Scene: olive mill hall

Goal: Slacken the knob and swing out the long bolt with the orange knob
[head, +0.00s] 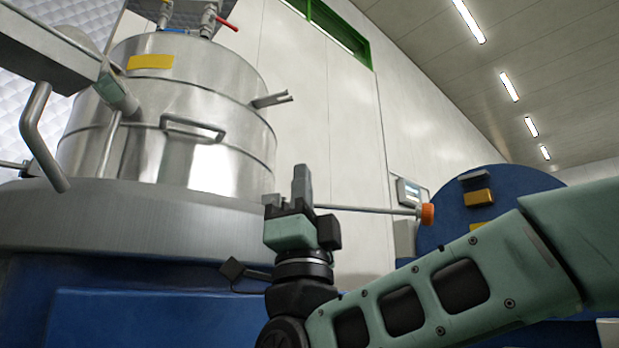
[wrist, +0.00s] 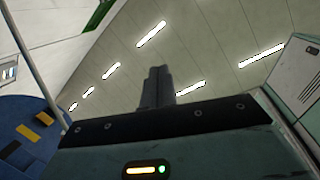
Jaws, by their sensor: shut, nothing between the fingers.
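The long bolt (head: 370,209) lies about level in the head view, pointing right. Its orange knob (head: 427,214) is at the right end, well clear of the steel vessel (head: 200,150). The bolt's left end is hidden behind my gripper (head: 301,180). A forked lug (head: 272,100) sticks out of the vessel's upper wall, and no rod shows in its slot. My gripper points up in front of the bolt's left part, left of the knob. Its fingers are together and empty, also in the wrist view (wrist: 157,82). A thin rod (wrist: 38,75) crosses the wrist view's left side; its knob is not visible there.
The vessel has a bar handle (head: 192,126) and stands on a broad steel rim (head: 130,218) left of my gripper. A large blue round machine part (head: 455,225) stands behind the knob. Open air lies above my gripper, up to the lit ceiling.

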